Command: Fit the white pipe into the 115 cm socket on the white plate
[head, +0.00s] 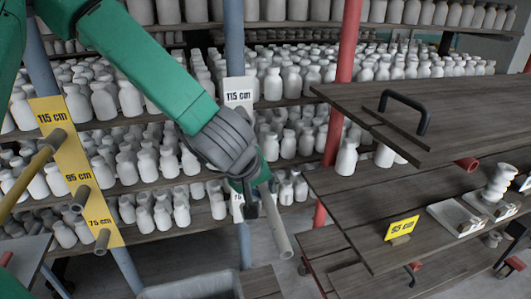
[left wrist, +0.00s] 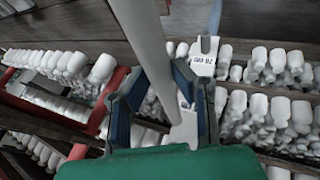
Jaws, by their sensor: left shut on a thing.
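The white pipe (head: 277,226) is held by my left gripper (head: 254,192) and slants down to the right in the head view. In the left wrist view the pipe (left wrist: 147,38) runs down from the top edge between the fingers of my left gripper (left wrist: 160,95). The white plate (head: 239,91) is on a blue-grey upright, with its 115 cm label clear of my arm. My forearm and gripper cover its middle, and I cannot make out the 115 cm socket. Parts of the plate also show in the left wrist view (left wrist: 203,56). The pipe looks apart from the plate. My right gripper is not in view.
A yellow plate (head: 73,172) with 115, 95 and 75 cm labels stands at left, a yellow pipe (head: 30,178) at its top socket. Shelves of white bottles (head: 150,165) fill the back. A dark wooden board (head: 450,115) and a red post (head: 345,60) stand right.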

